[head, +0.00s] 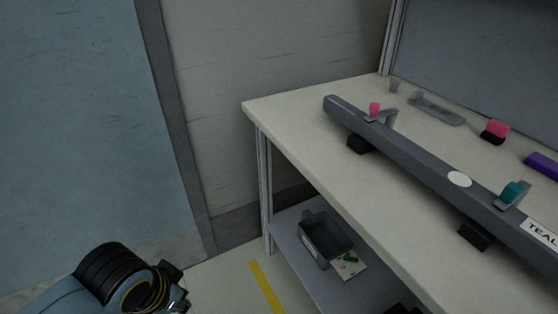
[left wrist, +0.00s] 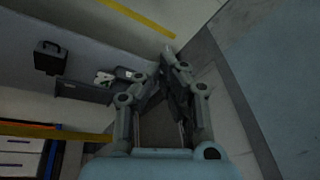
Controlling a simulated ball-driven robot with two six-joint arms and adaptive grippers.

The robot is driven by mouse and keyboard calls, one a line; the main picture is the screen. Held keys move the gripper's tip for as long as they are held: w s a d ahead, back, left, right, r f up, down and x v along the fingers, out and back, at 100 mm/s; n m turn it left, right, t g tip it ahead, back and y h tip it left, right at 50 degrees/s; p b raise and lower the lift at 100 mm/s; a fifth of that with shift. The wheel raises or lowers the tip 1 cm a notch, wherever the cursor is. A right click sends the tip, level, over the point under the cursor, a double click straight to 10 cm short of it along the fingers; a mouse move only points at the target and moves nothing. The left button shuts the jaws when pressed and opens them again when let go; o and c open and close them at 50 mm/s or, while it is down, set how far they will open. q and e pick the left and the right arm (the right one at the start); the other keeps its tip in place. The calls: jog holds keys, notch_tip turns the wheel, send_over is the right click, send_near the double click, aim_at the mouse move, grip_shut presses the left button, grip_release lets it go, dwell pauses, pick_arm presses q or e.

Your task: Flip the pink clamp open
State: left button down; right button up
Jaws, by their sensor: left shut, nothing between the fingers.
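The pink clamp (head: 375,109) sits at the far left end of a long grey dashboard beam (head: 410,157) on the workbench. A grey lever or bracket (head: 386,116) stands beside the pink part; I cannot tell for sure whether it is open or shut. A teal clamp (head: 512,191) sits further along the beam, near a label reading "TEAL". My left gripper (head: 178,296) is low at the bottom left, well away from the bench top. In the left wrist view its fingers (left wrist: 168,62) are closed together and empty. My right gripper is not in view.
The workbench (head: 275,108) has a lower shelf with a grey bin (head: 325,240). A pink-and-black block (head: 495,131), a purple block (head: 541,164) and a grey tray (head: 437,109) lie behind the beam. Open floor with a yellow stripe (head: 266,287) lies left of the bench.

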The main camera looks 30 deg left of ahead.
pick_arm(q)
jog(key=w+a+r+m+t+y, duration=0.25)
jog(key=w+r+m+t, duration=0.75)
jog(key=w+r, duration=1.45)
jog(key=w+d+r+m+t+h, duration=0.2)
jog(key=w+d+m+t+h, duration=0.5)
jog(key=d, duration=0.3)
jog(key=d+f+m+g+h, duration=0.1)
jog(key=d+m+g+h, duration=0.1)
jog(key=d+m+h, duration=0.1)
jog(key=d+f+m+g+h, duration=0.2)
jog(key=d+m+h, duration=0.1)
jog(key=d+f+m+g+h, duration=0.1)
jog(key=d+m+g+h, duration=0.1)
jog(key=d+g+h, duration=0.1)
jog(key=shift+s+d+f+m, duration=0.3)
jog(key=shift+d+m, duration=0.1)
jog(key=shift+d, duration=0.15)
jog(key=shift+d+f, duration=0.1)
jog(key=shift+d, duration=0.05)
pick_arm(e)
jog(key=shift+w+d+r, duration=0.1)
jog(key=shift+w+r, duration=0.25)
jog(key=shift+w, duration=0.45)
